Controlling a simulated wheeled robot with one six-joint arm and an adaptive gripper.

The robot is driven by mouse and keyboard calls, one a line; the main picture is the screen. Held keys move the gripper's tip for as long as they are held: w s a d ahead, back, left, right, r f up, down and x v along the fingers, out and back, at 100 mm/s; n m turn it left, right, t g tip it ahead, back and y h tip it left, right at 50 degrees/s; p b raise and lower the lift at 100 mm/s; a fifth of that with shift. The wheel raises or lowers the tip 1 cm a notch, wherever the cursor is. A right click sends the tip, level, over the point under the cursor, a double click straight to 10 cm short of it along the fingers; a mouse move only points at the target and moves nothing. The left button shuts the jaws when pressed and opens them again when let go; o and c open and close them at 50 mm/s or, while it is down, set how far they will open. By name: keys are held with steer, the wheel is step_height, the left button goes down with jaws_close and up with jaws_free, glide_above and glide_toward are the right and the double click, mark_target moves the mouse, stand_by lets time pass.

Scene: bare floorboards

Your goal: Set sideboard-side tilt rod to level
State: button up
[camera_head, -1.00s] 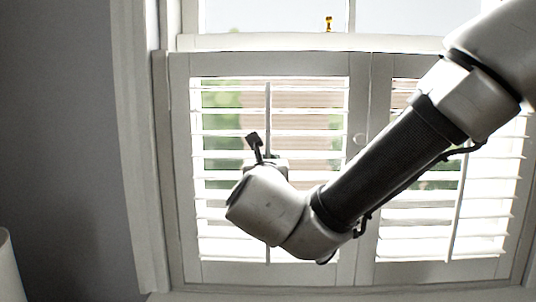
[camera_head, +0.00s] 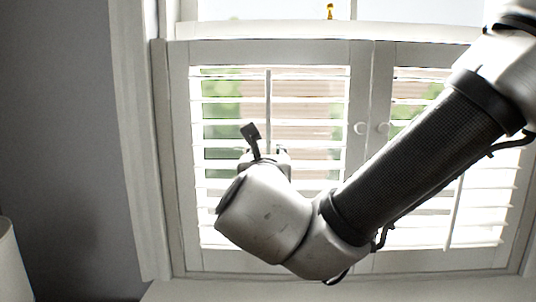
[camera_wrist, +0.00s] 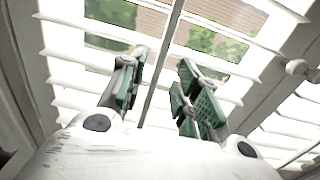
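Two white shutter panels fill the window. The left panel's thin tilt rod (camera_head: 268,95) runs upright down the middle of its slats; my wrist hides its lower part. The right panel's tilt rod (camera_head: 457,210) is partly behind my arm. No sideboard is in view, so I cannot tell from it which side is meant. The left panel's slats (camera_head: 220,120) stand with bright gaps between them. In the wrist view, my gripper (camera_wrist: 160,90) is open, its green-padded fingers on either side of a tilt rod (camera_wrist: 167,50). I cannot tell whether either finger touches it.
Two round knobs, left (camera_head: 361,128) and right (camera_head: 383,128), sit on the panels' meeting stiles. A small yellow object (camera_head: 330,11) stands above the shutters. A pale rounded object (camera_head: 10,265) is at the lower left. The grey wall (camera_head: 70,130) at left is bare.

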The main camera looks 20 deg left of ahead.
steer(key=v, duration=0.6)
steer(key=w+d+f+m+g+h, duration=0.2)
steer(key=d+f+m+g+h, duration=0.35)
steer(key=d+m, duration=0.65)
steer(key=w+d+f+m+g+h, duration=0.25)
steer(key=d+f+m+g, duration=0.5)
steer(key=d, duration=0.75)
steer(key=s+d+m+y, duration=0.1)
steer(key=s+d+m, duration=0.4)
steer(key=d+m, duration=0.4)
steer(key=s+d+m+y, duration=0.2)
steer(key=s+d+m, duration=0.2)
steer(key=d+m, duration=0.6)
steer(key=d, duration=0.4)
steer(key=shift+s+r+y, duration=0.3)
steer(key=shift+s, duration=0.1)
